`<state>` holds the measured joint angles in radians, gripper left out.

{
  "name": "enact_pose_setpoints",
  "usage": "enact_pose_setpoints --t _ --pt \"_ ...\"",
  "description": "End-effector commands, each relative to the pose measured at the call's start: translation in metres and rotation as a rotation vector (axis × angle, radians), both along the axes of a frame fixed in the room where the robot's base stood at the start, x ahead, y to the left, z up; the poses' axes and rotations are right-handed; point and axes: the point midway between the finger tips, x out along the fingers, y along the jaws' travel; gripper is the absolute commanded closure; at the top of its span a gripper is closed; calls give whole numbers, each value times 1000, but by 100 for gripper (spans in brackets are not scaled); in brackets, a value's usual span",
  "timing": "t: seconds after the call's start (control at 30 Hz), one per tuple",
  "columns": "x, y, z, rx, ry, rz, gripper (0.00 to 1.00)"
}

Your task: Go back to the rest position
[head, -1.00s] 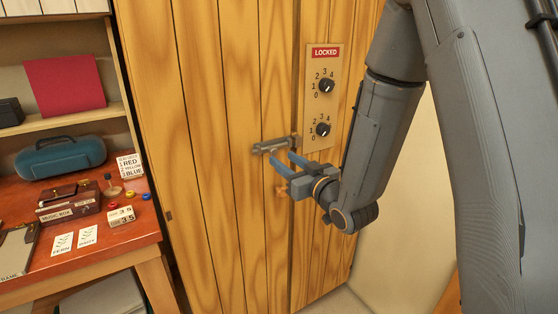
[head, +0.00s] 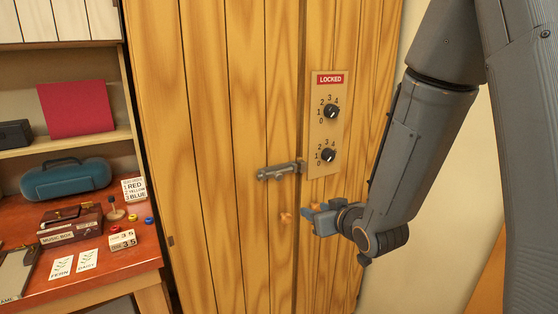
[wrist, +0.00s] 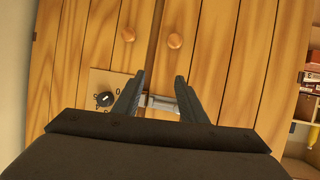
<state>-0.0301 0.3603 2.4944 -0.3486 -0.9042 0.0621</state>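My gripper (head: 307,213) is in front of the wooden cabinet doors (head: 235,130), below and right of the metal bolt (head: 280,171). In the wrist view its two dark fingers (wrist: 161,82) stand apart with nothing held. The bolt (wrist: 162,104) shows beyond them in the gap, apart from the fingers. A panel with a red LOCKED sign (head: 330,79) carries an upper dial (head: 331,111) and a lower dial (head: 328,155). One dial (wrist: 104,99) also shows in the wrist view. Exact dial settings are hard to read.
At left, a red-brown table (head: 130,265) holds a music box (head: 70,224), a teal case (head: 66,179), cards and coloured buttons. A pale wall stands at right.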

Motion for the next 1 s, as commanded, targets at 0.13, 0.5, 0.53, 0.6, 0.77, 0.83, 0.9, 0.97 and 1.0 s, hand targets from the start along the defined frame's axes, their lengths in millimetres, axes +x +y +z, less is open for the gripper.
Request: enact_pose_setpoints --t 0.13,0.5,0.53,0.6,0.77,0.83,0.9,0.97,1.0 --pt "-27 -35 -25 -81 219 -105 62" --pt "-156 -84 -60 -154 800 -294 62" --pt "-167 -85 -60 -153 839 -302 62" --pt "-189 -86 -59 -151 919 -315 62" --pt "-220 -84 -57 -145 1030 -328 62" --pt "-225 -84 -57 -143 1049 -330 62" --pt "-227 -83 -57 -143 1055 -330 62" --pt "-226 -83 -57 -143 1055 -330 62" --pt "-226 -83 -57 -143 1055 -329 62"
